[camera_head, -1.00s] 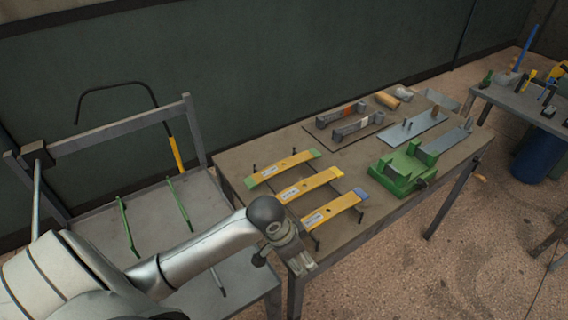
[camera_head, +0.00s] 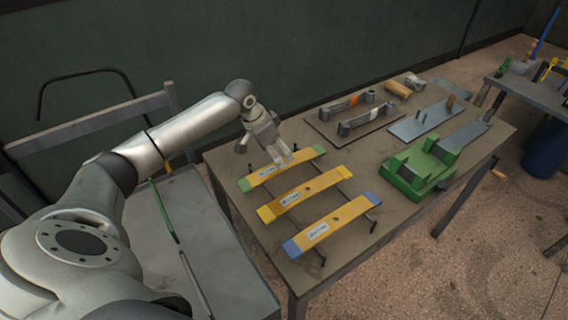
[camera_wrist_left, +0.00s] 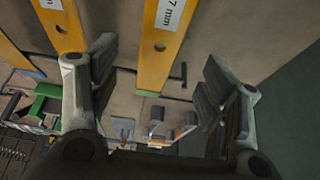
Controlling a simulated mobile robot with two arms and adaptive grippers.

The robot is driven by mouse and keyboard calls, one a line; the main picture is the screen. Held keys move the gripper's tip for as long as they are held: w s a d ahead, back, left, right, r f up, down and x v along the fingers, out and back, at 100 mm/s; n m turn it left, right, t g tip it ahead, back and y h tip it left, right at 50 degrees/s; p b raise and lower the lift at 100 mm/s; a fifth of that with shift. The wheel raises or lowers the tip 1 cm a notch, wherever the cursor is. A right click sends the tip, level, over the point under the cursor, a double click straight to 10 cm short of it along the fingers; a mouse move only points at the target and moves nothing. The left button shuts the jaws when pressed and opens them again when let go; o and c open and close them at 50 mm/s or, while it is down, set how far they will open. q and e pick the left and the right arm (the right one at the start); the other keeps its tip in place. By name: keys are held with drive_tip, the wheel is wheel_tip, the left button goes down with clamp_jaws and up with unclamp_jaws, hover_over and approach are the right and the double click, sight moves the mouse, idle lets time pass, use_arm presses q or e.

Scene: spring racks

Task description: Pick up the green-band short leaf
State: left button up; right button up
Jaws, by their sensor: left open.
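The green-band short leaf (camera_head: 284,168) is a yellow bar with green ends and a white label. It lies across thin dark rods on the table, the farthest of three similar leaves. In the left wrist view its yellow body (camera_wrist_left: 163,45) runs down between my fingers, with its green end near them. My left gripper (camera_head: 266,152) is open just over this leaf in the head view; its fingers stand either side of the leaf in the wrist view (camera_wrist_left: 160,88). I cannot tell whether they touch it. My right gripper is not in view.
A yellow-banded leaf (camera_head: 304,194) and a blue-banded leaf (camera_head: 333,225) lie nearer on the same rods. A green vise-like fixture (camera_head: 418,167) stands to the right. Grey clamped parts (camera_head: 369,118) sit on a dark board behind. A grey bench (camera_head: 215,245) with green rods is at left.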

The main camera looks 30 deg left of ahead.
use_arm(q)
drive_tip(key=shift+w+f, duration=0.15)
drive_tip(key=shift+f, duration=0.2)
drive_tip(key=p+x, duration=0.2)
drive_tip(key=x, duration=0.3)
drive_tip(key=shift+f, duration=0.2)
drive_tip(key=c, duration=1.4)
drive_tip(key=shift+w+r, duration=0.1)
drive_tip(key=shift+r, duration=0.05)
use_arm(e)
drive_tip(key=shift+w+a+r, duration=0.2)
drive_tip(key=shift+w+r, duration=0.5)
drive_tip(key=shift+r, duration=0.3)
